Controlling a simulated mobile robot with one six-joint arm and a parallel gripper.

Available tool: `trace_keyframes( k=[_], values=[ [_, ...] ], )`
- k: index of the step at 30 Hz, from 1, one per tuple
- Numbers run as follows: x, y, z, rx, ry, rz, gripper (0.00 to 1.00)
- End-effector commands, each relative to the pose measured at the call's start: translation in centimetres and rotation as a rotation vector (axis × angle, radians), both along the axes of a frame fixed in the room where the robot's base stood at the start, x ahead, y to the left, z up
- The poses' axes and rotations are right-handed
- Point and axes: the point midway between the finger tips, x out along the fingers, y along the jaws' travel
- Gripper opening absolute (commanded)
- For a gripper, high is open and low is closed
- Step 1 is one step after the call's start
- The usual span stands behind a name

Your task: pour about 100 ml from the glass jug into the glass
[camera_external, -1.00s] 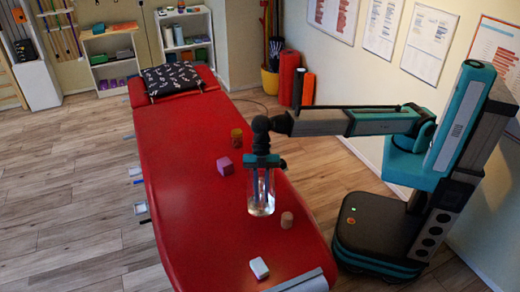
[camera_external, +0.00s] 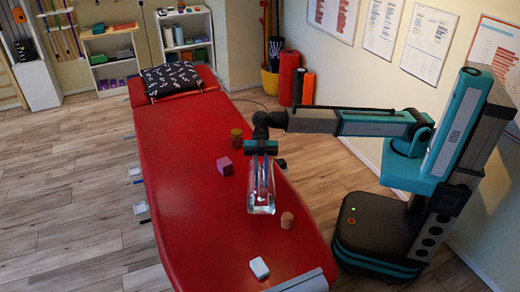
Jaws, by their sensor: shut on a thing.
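My gripper (camera_external: 262,178) points down over the near half of the red treatment table (camera_external: 185,210). It is shut on a clear glass vessel, the glass jug (camera_external: 261,207), whose base shows below the fingers. The jug looks tilted, with its base swung toward the camera. I cannot tell whether its base touches the table. Liquid level and any stream cannot be made out. I cannot pick out a separate drinking glass; it may be hidden behind the jug or gripper.
A purple cube (camera_external: 225,165) and an amber jar (camera_external: 237,138) stand left of and beyond the jug. A tan cylinder (camera_external: 287,220) is close on its right. A white box (camera_external: 259,268) lies near the front edge. A patterned pillow (camera_external: 172,78) lies at the far end.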

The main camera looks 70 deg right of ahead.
Motion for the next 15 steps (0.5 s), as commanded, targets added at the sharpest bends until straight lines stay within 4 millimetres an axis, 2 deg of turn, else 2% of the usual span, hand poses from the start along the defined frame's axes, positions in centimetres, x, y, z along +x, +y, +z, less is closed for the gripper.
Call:
trace_keyframes(
  k=[15],
  values=[
    [0.6,-1.5,0.2,0.207,0.079,0.0,0.0]
  ],
)
